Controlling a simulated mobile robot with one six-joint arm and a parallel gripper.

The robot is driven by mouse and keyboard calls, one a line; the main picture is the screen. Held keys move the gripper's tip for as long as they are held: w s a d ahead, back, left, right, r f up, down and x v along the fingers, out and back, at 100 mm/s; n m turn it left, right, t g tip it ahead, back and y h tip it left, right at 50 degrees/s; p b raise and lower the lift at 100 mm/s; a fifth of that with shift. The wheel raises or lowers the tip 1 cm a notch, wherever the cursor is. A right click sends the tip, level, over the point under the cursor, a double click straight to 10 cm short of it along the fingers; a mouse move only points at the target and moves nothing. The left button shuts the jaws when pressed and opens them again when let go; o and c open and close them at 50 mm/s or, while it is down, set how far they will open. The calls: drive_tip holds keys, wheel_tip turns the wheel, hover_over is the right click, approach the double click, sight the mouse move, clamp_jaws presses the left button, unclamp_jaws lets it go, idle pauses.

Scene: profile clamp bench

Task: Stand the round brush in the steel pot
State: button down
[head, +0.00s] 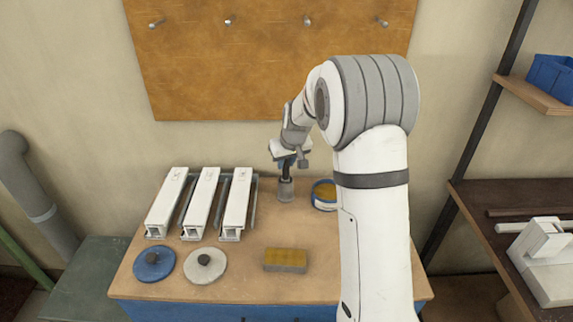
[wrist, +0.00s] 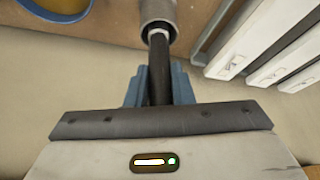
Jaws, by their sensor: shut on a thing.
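My gripper (head: 287,163) is shut on the round brush, and its blue fingers (wrist: 160,88) close on the black handle in the wrist view. The brush (wrist: 159,72) points away from the gripper, with a pale band beyond the handle. Its far end goes into the mouth of the grey steel pot (wrist: 158,10) and is hidden there. In the head view the steel pot (head: 286,192) stands on the bench right below my gripper, with the dark brush (head: 287,172) about upright above it. I cannot tell if the brush touches the pot's bottom.
A blue tin (head: 322,200) with yellow-brown contents stands just right of the pot, partly behind my arm. White profiles (head: 205,203) lie in a rack to the left. A blue lid (head: 154,263), a white lid (head: 205,265) and a yellow-topped block (head: 285,261) lie in front.

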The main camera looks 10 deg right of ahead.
drive_tip(key=shift+f, duration=0.75)
drive_tip(key=shift+f, duration=0.1)
drive_tip(key=c, duration=1.3)
unclamp_jaws()
drive_tip(key=shift+o, duration=0.2)
